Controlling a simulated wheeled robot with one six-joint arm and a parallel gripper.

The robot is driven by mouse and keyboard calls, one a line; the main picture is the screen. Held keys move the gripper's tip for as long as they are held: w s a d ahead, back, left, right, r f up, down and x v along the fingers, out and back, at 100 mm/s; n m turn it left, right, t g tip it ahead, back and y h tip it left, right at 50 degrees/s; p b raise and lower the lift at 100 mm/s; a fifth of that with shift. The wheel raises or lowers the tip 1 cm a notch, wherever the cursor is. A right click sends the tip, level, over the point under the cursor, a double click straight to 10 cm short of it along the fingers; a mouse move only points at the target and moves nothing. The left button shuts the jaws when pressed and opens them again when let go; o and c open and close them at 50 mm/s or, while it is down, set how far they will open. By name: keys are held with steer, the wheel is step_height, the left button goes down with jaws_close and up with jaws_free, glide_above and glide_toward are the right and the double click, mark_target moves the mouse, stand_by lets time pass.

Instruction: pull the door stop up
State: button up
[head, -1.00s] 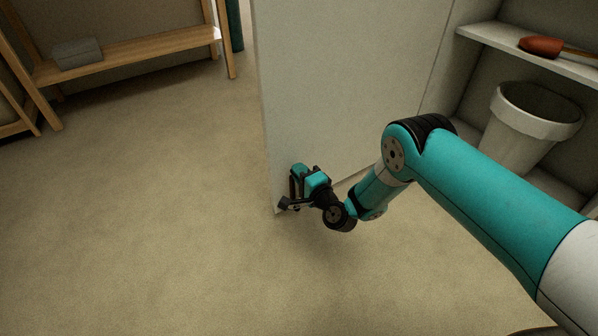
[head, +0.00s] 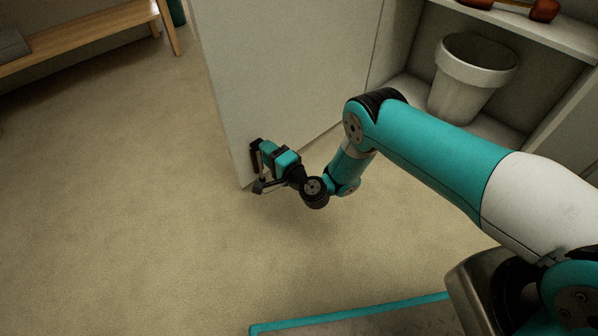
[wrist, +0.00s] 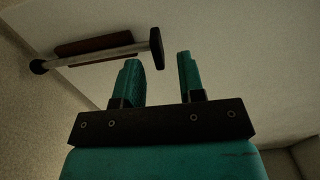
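The door stop (head: 255,158) is a dark plate with a grey rod on the lower corner of the pale door (head: 290,80). In the wrist view the door stop (wrist: 100,54) lies across the upper left, with a round black foot at its left end and a flat black piece at its right end. My gripper (head: 268,163) is close beside it at the door's bottom edge. In the wrist view my gripper (wrist: 157,60) is open, its two teal fingers apart with nothing between them. The rod's right end is just past the fingertips; I cannot tell whether they touch.
A shelf unit stands at right, with a white bin (head: 470,75) and a red-headed tool (head: 540,10) on the shelf above. A wooden bench (head: 90,35) is at the far left. The carpet left of the door is clear.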

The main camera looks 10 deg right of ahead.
steer(key=p+v, duration=1.3)
steer(key=p, duration=0.3)
steer(key=shift+s+r+p, duration=0.15)
steer(key=shift+s+p, duration=0.05)
steer(key=shift+p, duration=0.15)
